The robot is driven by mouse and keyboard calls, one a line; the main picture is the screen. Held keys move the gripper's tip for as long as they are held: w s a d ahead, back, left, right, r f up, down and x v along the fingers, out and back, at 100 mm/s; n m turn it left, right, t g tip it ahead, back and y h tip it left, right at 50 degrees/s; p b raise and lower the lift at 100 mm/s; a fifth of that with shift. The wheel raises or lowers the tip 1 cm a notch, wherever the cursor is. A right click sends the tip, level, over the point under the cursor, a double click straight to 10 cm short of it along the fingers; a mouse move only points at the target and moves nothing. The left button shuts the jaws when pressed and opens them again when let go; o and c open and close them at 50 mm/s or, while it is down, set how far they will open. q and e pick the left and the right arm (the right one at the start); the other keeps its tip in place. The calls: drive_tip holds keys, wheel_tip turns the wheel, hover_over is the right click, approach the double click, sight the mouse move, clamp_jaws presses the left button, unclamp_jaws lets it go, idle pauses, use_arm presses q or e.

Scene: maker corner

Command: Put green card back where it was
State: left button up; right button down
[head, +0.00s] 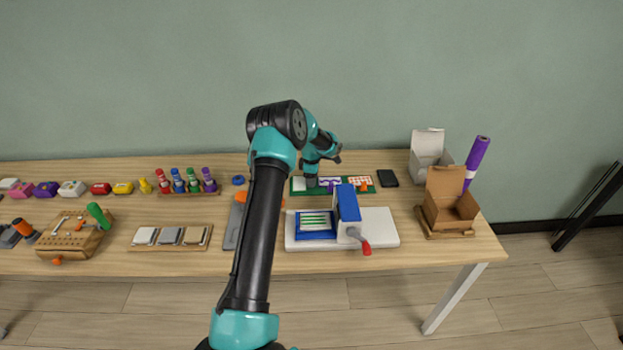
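A green board (345,191) lies near the back of the table, right of centre, with a white card (299,184), a purple-and-white card (328,182) and an orange-and-white card (360,181) on it. My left arm reaches over the table, and its gripper (311,182) points down at the board between the white and purple cards. The fingers are small and dark, so I cannot tell whether they hold anything. I cannot make out a separate green card. My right gripper is out of view.
A white-based machine with a blue block (347,203), red-tipped crank and green-striped blue tray (316,226) stands just in front. A black flat item (388,178), open cardboard box (449,205) and purple roll (478,155) are to the right. Marker rack and card-like blocks lie left.

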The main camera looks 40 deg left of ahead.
use_arm(q)
drive_tip(key=shift+r, duration=0.1)
wheel_tip(320, 180, up, 12)
idle(0.7)
idle(0.5)
